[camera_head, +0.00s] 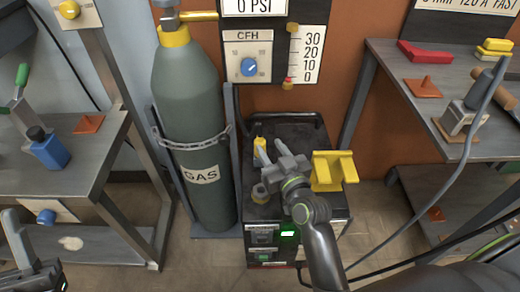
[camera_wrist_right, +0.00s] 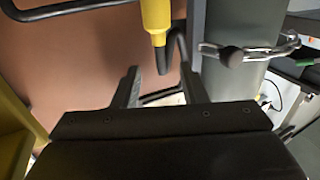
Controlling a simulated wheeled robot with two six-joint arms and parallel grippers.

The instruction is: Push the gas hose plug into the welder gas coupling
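A yellow plug-like piece (camera_head: 259,144) stands at the back of the welder top (camera_head: 290,132); I take it to be the gas hose plug. In the right wrist view the yellow piece (camera_wrist_right: 156,20) has a dark end pointing between my fingers. My right gripper (camera_head: 268,153) is over the welder, just in front of it. Its fingers (camera_wrist_right: 161,85) are apart, with nothing clearly held. A round grey fitting (camera_head: 260,193) sits on the welder's front left; I cannot tell whether it is the coupling. My left gripper (camera_head: 18,240) is at the lower left, partly cut off.
A green gas cylinder (camera_head: 190,110) is chained left of the welder. A yellow bracket (camera_head: 333,170) stands at the welder's right. A black rail borders the welder top's back.

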